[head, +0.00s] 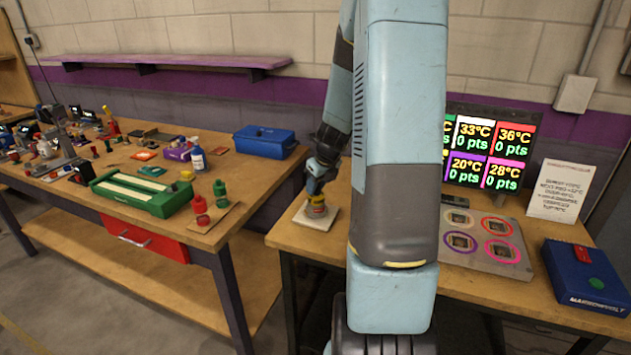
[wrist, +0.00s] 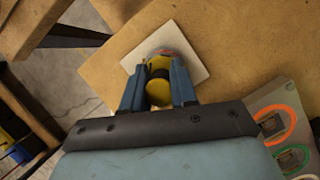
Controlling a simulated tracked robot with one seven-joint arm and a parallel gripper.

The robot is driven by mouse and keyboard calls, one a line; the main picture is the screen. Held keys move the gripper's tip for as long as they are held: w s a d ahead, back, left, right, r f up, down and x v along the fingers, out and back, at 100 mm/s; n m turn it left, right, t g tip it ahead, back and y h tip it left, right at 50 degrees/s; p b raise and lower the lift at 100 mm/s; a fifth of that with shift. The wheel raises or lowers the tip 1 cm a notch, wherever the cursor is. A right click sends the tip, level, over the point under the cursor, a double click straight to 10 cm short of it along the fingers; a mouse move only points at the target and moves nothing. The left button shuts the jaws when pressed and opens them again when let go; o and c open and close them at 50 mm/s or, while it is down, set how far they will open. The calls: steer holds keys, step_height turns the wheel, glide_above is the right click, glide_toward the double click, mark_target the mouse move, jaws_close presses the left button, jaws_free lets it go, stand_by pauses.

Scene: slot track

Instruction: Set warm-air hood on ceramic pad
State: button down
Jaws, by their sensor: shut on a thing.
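The warm-air hood (wrist: 158,90) is a yellow rounded piece with a dark band and a reddish rim at its far end. My gripper (wrist: 158,93) is shut on it, with one blue finger on each side. In the head view the hood (head: 317,208) shows small below my gripper (head: 318,190). The ceramic pad (wrist: 192,48) is a pale square plate, and it also shows in the head view (head: 314,223) near the left edge of the right bench. The hood is over the pad; I cannot tell whether its underside touches it.
A grey plate with coloured rings (head: 485,242) lies right of my arm, before a temperature display (head: 490,150). A blue box (head: 588,276) with red and green buttons stands far right. A gap separates the left bench (head: 130,215), with bottles and tools, from the right one.

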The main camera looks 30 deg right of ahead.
steer(key=shift+f, duration=0.25)
stand_by(0.4)
steer(key=c, duration=0.8)
jaws_free()
steer(key=shift+r, duration=0.1)
steer(key=v, duration=1.4)
steer(key=s+a+r+n, duration=0.4)
steer(key=a+n, duration=0.2)
steer(key=n, duration=0.2)
steer(key=s+a+r+n, duration=0.3)
steer(key=a+n, duration=0.3)
steer(key=n, duration=0.1)
steer(key=s+a+r+n, duration=0.2)
steer(key=s+n, duration=0.4)
steer(key=n, duration=0.3)
steer(key=s+a+r+n+t, duration=0.1)
steer(key=s+a+n, duration=0.4)
steer(key=s+n, duration=0.2)
steer(key=n, duration=0.2)
steer(key=shift+s+a+r+n+h, duration=0.25)
steer(key=shift+a+r+n+h, duration=0.1)
steer(key=shift+r+n+h, duration=0.05)
